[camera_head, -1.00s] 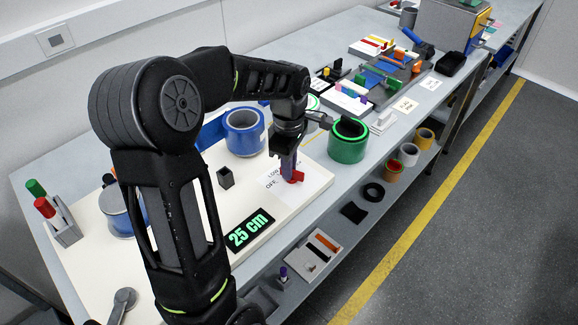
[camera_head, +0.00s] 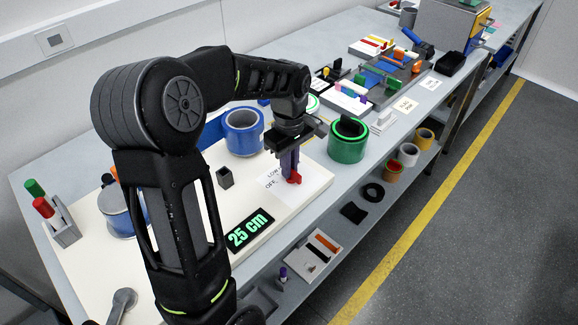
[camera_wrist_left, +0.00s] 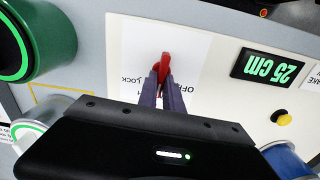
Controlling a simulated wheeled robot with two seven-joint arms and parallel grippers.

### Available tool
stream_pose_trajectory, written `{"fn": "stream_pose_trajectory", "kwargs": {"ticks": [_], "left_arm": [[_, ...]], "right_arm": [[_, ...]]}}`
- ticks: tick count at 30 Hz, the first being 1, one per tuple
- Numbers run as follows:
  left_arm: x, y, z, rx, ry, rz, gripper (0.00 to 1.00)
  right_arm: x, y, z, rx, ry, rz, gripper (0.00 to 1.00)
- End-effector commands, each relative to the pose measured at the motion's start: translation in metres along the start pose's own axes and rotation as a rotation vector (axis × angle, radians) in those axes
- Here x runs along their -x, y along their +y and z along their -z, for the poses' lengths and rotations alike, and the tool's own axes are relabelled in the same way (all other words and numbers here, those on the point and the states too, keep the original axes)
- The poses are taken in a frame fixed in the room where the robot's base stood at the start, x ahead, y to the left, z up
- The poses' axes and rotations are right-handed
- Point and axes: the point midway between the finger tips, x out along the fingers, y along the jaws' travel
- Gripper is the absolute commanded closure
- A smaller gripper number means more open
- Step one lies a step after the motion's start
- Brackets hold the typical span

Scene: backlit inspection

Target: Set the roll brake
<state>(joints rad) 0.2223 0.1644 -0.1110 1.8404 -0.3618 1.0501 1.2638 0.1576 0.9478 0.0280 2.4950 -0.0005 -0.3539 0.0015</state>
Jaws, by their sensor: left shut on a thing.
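A small red brake handle (camera_head: 294,179) stands on a white printed label (camera_head: 272,184) on the cream board (camera_head: 318,182). The label shows parts of words such as OFF in the head view and LOCK in the left wrist view. My left gripper (camera_head: 291,174) points down and is shut on the red handle, which shows between its purple-grey fingertips in the left wrist view (camera_wrist_left: 164,62). The fingers hide part of the handle and label. My right gripper is not in view.
A black display (camera_head: 249,230) reading 25 cm lies on the board. A blue roll (camera_head: 243,132) stands behind the gripper and a green roll (camera_head: 347,142) to its right. Other fixtures crowd the far bench.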

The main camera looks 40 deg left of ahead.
Motion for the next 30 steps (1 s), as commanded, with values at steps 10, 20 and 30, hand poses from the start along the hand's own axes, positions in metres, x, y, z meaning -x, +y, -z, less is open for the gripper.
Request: {"fn": "stream_pose_trajectory", "kwargs": {"ticks": [10,20,30], "left_arm": [[0.0007,0.0034,-0.0006,-0.327,0.000,-0.002,1.00],[0.0009,0.0056,-0.0015,-0.639,0.001,-0.002,1.00],[0.0009,0.0072,-0.0030,-0.898,0.002,-0.002,1.00]], "right_arm": [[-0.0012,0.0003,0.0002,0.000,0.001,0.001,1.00],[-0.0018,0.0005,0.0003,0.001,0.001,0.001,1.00],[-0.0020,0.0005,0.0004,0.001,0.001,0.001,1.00]]}}
